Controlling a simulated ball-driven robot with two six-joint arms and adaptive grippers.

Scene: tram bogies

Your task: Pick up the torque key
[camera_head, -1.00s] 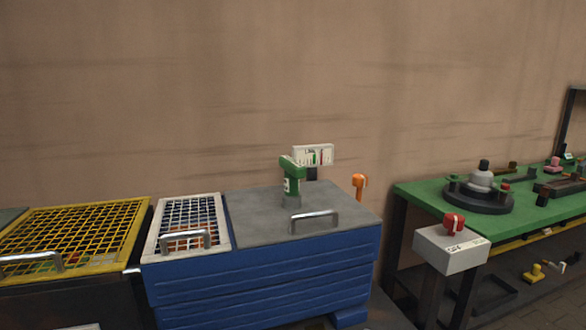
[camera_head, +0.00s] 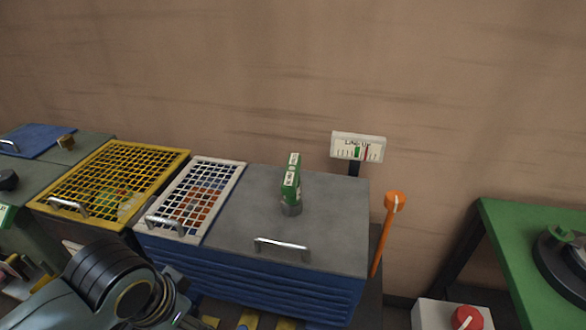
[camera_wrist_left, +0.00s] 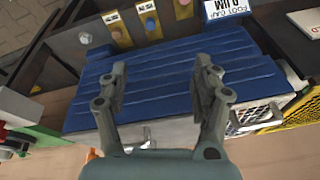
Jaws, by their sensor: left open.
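No part is clearly marked as the torque key. A green upright tool (camera_head: 291,182) with white labels stands on a short grey round foot on the grey lid (camera_head: 325,225) of the blue chest. An orange-headed lever (camera_head: 391,210) stands just right of that chest; I cannot tell which of the two is the key. My left gripper (camera_wrist_left: 163,90) is open and empty in the left wrist view, its fingers over the chest's blue ribbed side (camera_wrist_left: 170,75). In the head view only my left arm shows, at lower left. My right gripper is not in view.
A white grid lid (camera_head: 200,200) and a yellow grid lid (camera_head: 115,180) lie left of the grey lid. A gauge sign (camera_head: 358,147) stands behind it. A box with a red knob (camera_head: 467,318) and a green bench (camera_head: 515,240) are at right.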

